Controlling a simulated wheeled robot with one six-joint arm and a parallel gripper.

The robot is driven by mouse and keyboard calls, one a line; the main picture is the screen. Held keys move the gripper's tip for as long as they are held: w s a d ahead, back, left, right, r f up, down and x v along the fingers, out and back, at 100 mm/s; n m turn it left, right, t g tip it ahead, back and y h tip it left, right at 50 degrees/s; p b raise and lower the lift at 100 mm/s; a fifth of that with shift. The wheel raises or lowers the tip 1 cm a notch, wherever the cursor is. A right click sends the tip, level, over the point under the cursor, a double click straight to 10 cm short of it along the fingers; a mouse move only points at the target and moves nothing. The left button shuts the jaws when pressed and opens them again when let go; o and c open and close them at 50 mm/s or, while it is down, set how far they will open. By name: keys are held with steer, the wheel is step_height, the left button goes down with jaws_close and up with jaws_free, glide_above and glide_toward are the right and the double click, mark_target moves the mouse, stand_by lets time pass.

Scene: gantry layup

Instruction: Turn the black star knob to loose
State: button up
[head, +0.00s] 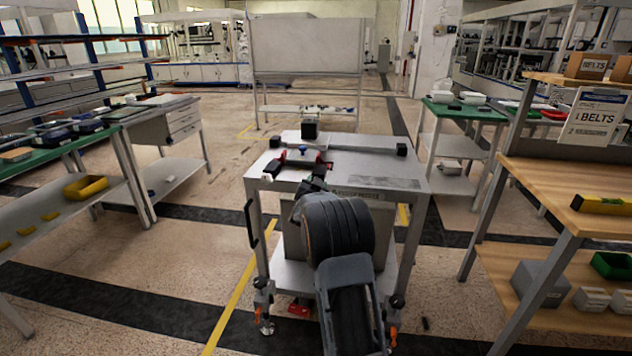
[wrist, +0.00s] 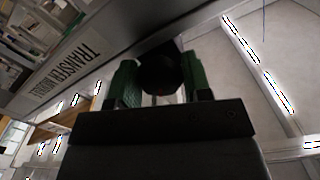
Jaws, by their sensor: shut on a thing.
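In the wrist view the black star knob (wrist: 160,76) is a dark round shape between the two green-padded fingers of my gripper (wrist: 160,84). My gripper is shut on it, with one finger on each side. The knob's lobes and any loose or tight marking cannot be made out. In the head view my arm reaches to the near edge of the grey cart (head: 375,172), and the arm hides the knob.
The cart top carries a gantry rail (head: 345,147) with black end blocks, a black upright block (head: 310,130) and red parts (head: 325,168). A wooden shelf (head: 540,180) stands right, a green-topped bench (head: 50,158) left. Floor is clear on both sides of the cart.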

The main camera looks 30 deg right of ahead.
steer(key=n+p, duration=0.2)
steer(key=n, duration=0.4)
steer(key=shift+p, duration=0.35)
steer(key=shift+f+n, duration=0.1)
steer(key=shift+n, duration=0.2)
steer(key=o, duration=0.9)
steer(key=shift+s, duration=0.1)
steer(key=p+v, duration=0.1)
steer(key=v, duration=1.2)
steer(key=shift+s+a, duration=0.25)
steer(key=shift+s, duration=0.05)
